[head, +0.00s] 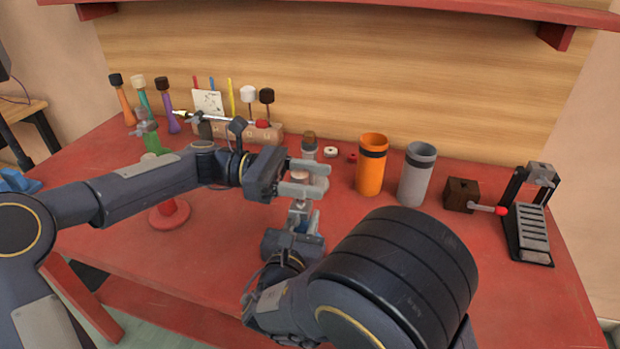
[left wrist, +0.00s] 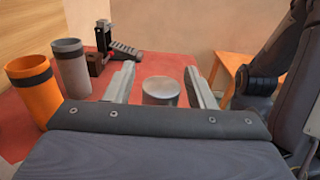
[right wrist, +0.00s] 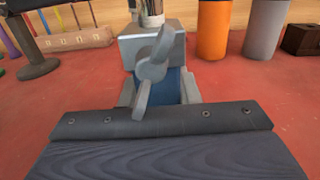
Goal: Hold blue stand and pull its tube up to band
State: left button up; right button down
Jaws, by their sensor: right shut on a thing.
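The blue stand (right wrist: 172,88) is upright between my right gripper's fingers in the right wrist view. A grey clamp block with a wing knob (right wrist: 153,70) sits on its top. My right gripper (head: 298,238) is shut on the stand, low at the table's front. The tube (left wrist: 160,91) shows in the left wrist view as a round grey top. My left gripper (head: 318,180) is open, reaching in from the left above the stand, with one finger on each side of the tube and gaps showing. I cannot make out the band.
An orange cylinder (head: 371,168) and a grey cylinder (head: 416,176) stand right of my grippers. A brown box (head: 461,194) and a black stand (head: 528,225) are farther right.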

pick_arm(q)
jog(key=v, duration=0.7)
jog(key=shift+a, duration=0.25)
pick_arm(e)
jog(key=c, duration=1)
grip_release()
jog(key=shift+s, duration=0.1)
